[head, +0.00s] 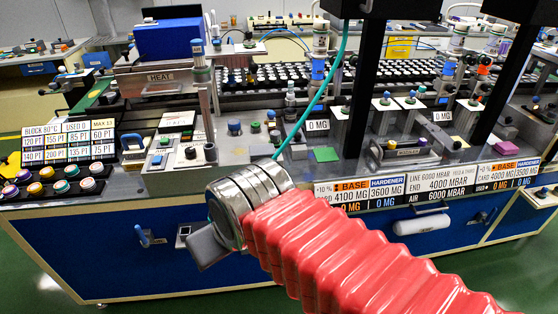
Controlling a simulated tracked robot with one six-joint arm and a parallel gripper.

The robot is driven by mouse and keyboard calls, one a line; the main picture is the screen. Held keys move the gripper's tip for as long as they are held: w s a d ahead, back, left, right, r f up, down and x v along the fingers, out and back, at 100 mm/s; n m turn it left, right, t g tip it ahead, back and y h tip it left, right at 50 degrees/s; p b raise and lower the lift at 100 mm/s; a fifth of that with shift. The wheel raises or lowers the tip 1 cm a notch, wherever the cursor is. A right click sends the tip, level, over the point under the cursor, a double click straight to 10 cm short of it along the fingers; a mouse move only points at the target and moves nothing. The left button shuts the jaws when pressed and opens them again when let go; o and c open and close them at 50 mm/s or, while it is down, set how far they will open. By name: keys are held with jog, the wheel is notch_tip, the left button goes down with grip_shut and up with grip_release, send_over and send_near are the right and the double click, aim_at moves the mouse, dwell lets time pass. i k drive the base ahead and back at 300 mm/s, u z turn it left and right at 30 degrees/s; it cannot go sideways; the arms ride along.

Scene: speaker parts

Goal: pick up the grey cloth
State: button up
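My arm comes in from the lower right in a red ribbed sleeve and ends in shiny metal rings. At its end, my gripper (207,246) shows only as a grey blocky shape in front of the blue bench front. Its fingertips cannot be made out, so I cannot tell whether it is open or shut, or whether it holds anything. I cannot pick out a grey cloth with certainty. A small green square (325,154) lies on the bench top, right of the metal rings. A small purple square (495,143) lies farther right.
The long workbench (120,255) has a blue front. A blue box (170,40) tops a heating unit, and label panels (68,142) and coloured knobs stand at left. Dark uprights rise at centre and right. A white roll (421,224) hangs on the front. Green floor shows below.

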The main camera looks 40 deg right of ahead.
aim_at(256, 152)
jog(key=z, duration=0.5)
jog(key=k, duration=1.1)
jog(key=z, duration=0.2)
jog(key=i, duration=0.35)
jog(key=u, duration=0.7)
jog(key=i, duration=1.7)
jog(key=z, duration=0.5)
